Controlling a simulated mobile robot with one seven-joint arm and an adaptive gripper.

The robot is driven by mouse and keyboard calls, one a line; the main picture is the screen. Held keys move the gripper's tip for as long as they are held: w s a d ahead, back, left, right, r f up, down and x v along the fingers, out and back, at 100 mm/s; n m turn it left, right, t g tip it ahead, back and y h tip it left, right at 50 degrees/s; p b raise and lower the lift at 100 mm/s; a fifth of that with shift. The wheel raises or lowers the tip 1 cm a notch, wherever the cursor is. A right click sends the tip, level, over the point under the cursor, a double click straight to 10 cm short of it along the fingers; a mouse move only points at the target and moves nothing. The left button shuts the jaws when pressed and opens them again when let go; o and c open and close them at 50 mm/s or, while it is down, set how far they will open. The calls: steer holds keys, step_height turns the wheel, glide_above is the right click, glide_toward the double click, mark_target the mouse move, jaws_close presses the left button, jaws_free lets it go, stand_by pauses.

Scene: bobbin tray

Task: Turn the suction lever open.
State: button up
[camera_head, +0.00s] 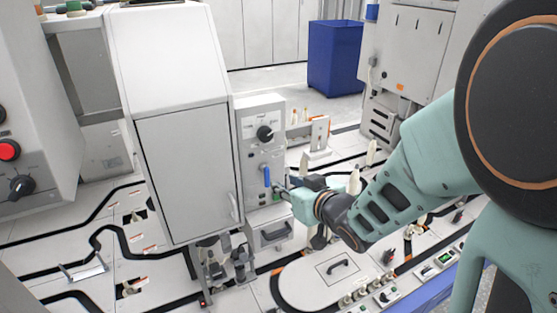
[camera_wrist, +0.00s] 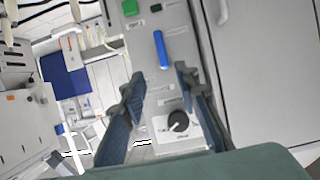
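The suction lever (camera_head: 267,175) is a blue handle on the front of a narrow grey control panel (camera_head: 258,108). In the head view it stands roughly upright, below a black knob. In the wrist view the blue lever (camera_wrist: 161,49) shows beyond the fingertips, in line with the gap between them. My gripper (camera_wrist: 157,82) is open, with nothing visible between its fingers, and I cannot tell its exact distance from the lever. In the head view my gripper (camera_head: 285,190) is at the panel, just right of and below the lever, its fingertips partly hidden.
The black knob (camera_head: 265,133) also shows in the wrist view (camera_wrist: 178,121), near one finger. A green button (camera_wrist: 130,8) is on the panel. A tall cabinet (camera_head: 185,150) stands directly left of the panel; a handled drawer (camera_head: 262,238) is below it. A blue bin (camera_head: 335,55) stands behind.

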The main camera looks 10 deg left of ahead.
mark_target(268, 176)
steer(key=x, duration=0.5)
steer(key=b+x, duration=0.1)
steer(key=x, duration=0.4)
steer(key=shift+a+f, duration=0.35)
steer(key=shift+a, duration=0.05)
jaws_close()
steer(key=shift+w+r, duration=0.1)
